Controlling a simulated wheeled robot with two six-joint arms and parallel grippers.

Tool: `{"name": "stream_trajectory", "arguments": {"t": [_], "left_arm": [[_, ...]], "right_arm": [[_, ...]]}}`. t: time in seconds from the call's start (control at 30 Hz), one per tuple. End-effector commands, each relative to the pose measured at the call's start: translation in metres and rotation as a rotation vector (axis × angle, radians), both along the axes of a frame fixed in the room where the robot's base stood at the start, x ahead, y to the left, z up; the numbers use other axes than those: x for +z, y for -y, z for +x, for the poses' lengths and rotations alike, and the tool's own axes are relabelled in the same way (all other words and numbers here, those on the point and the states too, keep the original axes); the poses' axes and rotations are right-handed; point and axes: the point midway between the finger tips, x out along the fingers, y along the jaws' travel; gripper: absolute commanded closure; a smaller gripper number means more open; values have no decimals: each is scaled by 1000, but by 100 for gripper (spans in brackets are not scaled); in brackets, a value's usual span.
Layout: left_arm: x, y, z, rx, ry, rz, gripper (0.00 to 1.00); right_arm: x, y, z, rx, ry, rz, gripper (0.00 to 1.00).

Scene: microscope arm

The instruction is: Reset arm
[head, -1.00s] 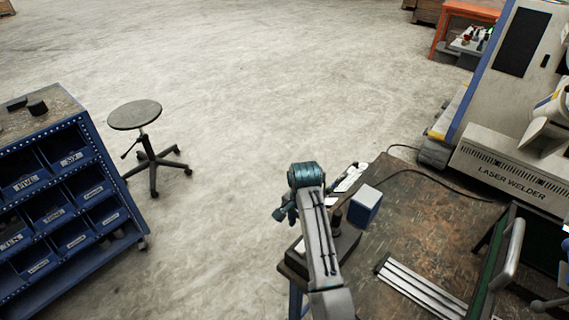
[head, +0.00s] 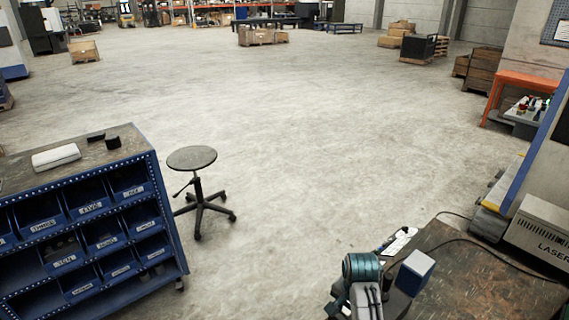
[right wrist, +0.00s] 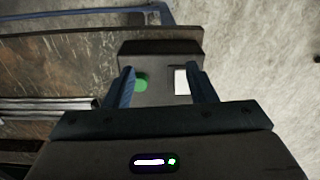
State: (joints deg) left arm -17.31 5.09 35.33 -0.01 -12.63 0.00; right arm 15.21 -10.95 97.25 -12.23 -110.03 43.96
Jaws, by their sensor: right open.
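In the right wrist view my right gripper (right wrist: 160,74) is open, its two dark blue fingers apart. A dark box (right wrist: 160,58) with a round green button (right wrist: 142,83) and a white square (right wrist: 181,81) shows between and beyond the fingers, near the table edge. I cannot tell if the fingers touch it. The head view shows only the teal and grey part of my right arm at the bottom. No microscope arm can be made out. My left gripper is not in view.
The brown worktable (head: 470,275) carries a blue-and-white box (head: 414,272) and a white panel (head: 398,240). Metal rails (right wrist: 45,105) lie on it in the wrist view. A stool (head: 192,160) and a blue bin cabinet (head: 90,225) stand left. The floor between is clear.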

Motion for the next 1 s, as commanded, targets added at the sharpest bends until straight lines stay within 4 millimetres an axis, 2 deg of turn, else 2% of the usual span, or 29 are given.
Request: {"name": "stream_trajectory", "arguments": {"t": [0.1, 0.17, 0.27, 0.37, 0.43, 0.5, 0.6, 0.7, 1.0], "left_arm": [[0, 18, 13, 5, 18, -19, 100], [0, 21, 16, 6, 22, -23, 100], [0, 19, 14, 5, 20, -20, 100], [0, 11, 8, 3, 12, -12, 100], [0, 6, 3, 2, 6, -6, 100], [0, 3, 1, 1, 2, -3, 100], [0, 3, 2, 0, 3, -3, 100], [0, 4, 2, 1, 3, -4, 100], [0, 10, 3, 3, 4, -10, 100]], "right_arm": [[-11, 13, -21, 42, 16, -8, 49], [-16, 21, -33, 70, 26, -16, 49], [-25, 35, -57, 127, 46, -30, 49], [-32, 52, -89, 210, 72, -53, 49], [-34, 65, -117, 287, 94, -75, 49], [-33, 77, -146, 375, 118, -99, 49], [-26, 88, -179, 487, 146, -130, 49], [-19, 94, -202, 573, 167, -151, 49], [3, 100, -249, 760, 205, -193, 49]]}}
